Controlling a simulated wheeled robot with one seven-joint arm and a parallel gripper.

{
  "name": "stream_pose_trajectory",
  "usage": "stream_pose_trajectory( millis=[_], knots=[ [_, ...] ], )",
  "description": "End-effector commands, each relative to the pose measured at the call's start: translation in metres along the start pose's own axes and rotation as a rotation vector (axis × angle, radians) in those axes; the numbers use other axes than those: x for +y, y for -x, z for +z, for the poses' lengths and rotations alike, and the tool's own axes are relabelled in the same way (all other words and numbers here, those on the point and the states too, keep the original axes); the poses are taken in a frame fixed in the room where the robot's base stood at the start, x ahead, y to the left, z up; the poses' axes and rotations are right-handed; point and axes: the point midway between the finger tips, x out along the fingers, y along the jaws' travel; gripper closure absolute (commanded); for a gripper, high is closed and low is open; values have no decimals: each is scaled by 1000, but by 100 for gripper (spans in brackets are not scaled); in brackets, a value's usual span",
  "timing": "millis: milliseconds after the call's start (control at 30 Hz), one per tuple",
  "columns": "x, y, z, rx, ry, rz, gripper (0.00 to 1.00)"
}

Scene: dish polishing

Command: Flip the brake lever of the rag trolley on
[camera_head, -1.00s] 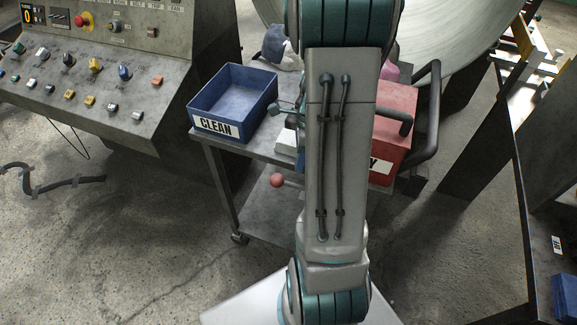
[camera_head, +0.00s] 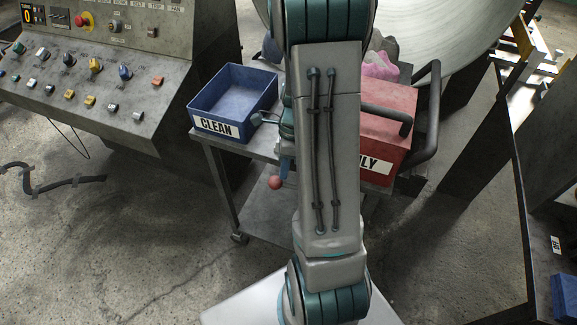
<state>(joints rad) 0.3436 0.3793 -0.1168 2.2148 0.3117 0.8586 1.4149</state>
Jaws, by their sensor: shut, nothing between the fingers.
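The rag trolley (camera_head: 262,148) stands in the middle, a grey metal cart on castors. A red ball knob (camera_head: 275,183), which looks like the end of the brake lever, shows at its front just left of my arm; the rest of the lever is hidden. My arm hangs across the trolley and hides much of it. A narrow blue part, apparently my gripper (camera_head: 284,168), shows at the arm's left edge, close above and right of the knob. It is shut and empty. I cannot tell whether it touches the knob or lever.
A blue CLEAN bin (camera_head: 232,100) stands on the trolley's left, and a red bin (camera_head: 390,125) on its right with pink rags (camera_head: 380,66) behind. A dark push handle (camera_head: 428,115) curves at right. A control panel (camera_head: 95,70) is left. The floor (camera_head: 130,240) in front left is clear.

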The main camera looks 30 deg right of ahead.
Motion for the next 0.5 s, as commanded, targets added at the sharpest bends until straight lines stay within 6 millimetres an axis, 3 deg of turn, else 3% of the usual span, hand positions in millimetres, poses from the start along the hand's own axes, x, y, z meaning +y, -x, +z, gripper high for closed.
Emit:
stream_pose_trajectory(
  millis=[267, 500],
  knots=[
    [0, 2, -1, 0, 0, -1, 100],
    [0, 26, -13, 0, 1, -3, 100]
  ],
)
